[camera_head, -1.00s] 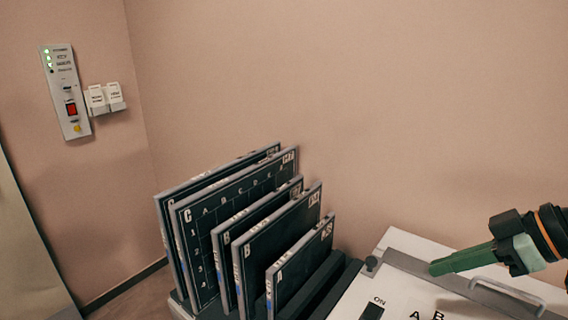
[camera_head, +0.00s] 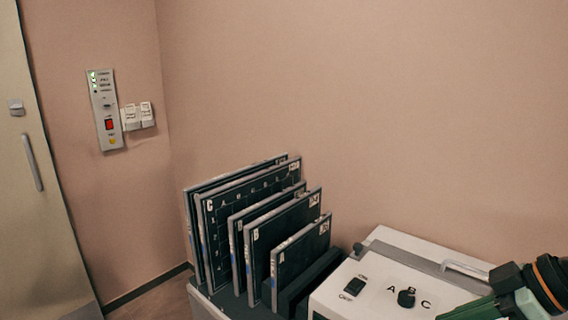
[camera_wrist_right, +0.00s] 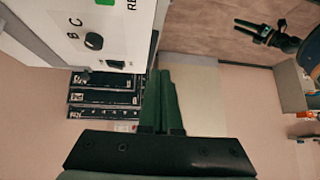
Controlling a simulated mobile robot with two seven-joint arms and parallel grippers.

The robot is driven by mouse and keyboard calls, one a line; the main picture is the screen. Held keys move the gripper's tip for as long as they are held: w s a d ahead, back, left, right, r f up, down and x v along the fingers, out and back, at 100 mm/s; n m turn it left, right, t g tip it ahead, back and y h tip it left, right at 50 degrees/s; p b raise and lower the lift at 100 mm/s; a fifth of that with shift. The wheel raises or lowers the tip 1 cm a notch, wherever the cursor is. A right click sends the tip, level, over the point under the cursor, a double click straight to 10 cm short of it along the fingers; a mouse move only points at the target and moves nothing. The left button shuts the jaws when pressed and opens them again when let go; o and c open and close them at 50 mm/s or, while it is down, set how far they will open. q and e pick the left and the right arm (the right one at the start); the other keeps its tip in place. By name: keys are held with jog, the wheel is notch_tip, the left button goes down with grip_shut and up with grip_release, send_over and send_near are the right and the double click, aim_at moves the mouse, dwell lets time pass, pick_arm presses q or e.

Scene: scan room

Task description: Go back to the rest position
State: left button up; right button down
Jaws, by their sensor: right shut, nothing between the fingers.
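My right gripper (camera_head: 468,312) comes in from the right at the bottom edge of the head view, its green fingers over the front of the white machine and partly cut off. In the right wrist view the green fingers (camera_wrist_right: 165,95) lie together, shut with nothing held. My left gripper does not show in the head view.
A rack of dark lettered cassettes (camera_head: 290,245) stands left of the white machine (camera_head: 410,245), which has a knob, a switch and a handle. A control panel (camera_head: 105,110) is on the wall, near a door (camera_head: 45,200) at far left.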

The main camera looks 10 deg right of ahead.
jog(key=s+a+f+n+g, duration=0.1)
jog(key=a+f, duration=0.6)
jog(key=f, duration=0.3)
jog(key=s+a+f+n+g, duration=0.1)
jog(key=s+a+f+n, duration=0.1)
jog(key=a+f, duration=0.65)
jog(key=s+d+f+m+h, duration=0.6)
jog(key=s+d+f+m, duration=0.1)
jog(key=s+f+m, duration=0.25)
pick_arm(q)
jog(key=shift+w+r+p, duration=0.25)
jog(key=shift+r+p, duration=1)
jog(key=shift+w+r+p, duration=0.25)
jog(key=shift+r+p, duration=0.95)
jog(key=shift+p, duration=0.05)
pick_arm(e)
jog(key=w+a+f+t+y, duration=0.2)
jog(key=w+a+f+t, duration=0.2)
jog(key=w+f+t, duration=0.1)
jog(key=shift+w+a+f+t, duration=0.25)
jog(key=shift+w+f+t, duration=0.05)
jog(key=shift+f+t, duration=0.25)
